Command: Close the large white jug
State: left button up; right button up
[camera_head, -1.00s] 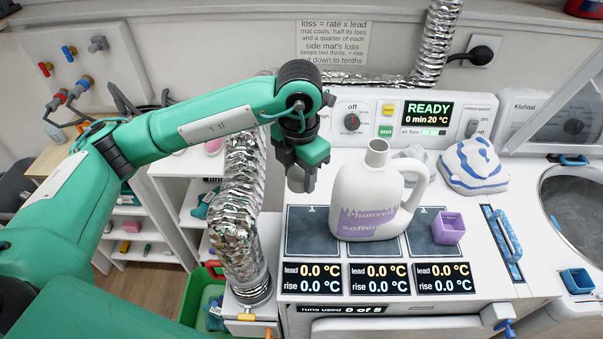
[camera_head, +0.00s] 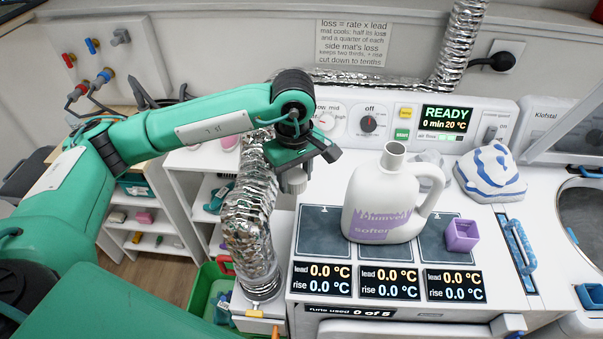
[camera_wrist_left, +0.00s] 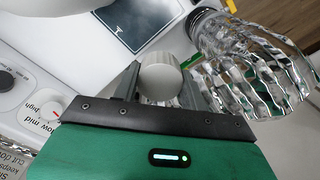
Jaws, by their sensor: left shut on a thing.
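The large white jug (camera_head: 383,190) with a purple label stands upright on the dark mats of the white machine in the head view. Its round neck (camera_head: 394,152) is uncapped. Only a pale edge of the jug (camera_wrist_left: 28,12) shows at the top left of the left wrist view. My left gripper (camera_head: 292,176) is shut on a white ribbed cap (camera_wrist_left: 160,80), seen between its fingers in the left wrist view. The gripper hangs left of the jug, apart from it, with the cap (camera_head: 294,184) lower than the jug's mouth. My right gripper is not in view.
The control panel (camera_head: 400,120) bounds the back.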

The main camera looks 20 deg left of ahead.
aim_at(379, 207)
jog(key=k+l+u, duration=0.15)
jog(key=l, duration=0.25)
jog(key=l+u, duration=0.1)
jog(key=l, duration=0.3)
jog(key=k+l+u, duration=0.15)
jog(key=l, duration=0.2)
jog(key=k+l+u, duration=0.1)
jog(key=l, duration=0.25)
jog(key=k+l+u, duration=0.15)
jog(key=l, duration=0.2)
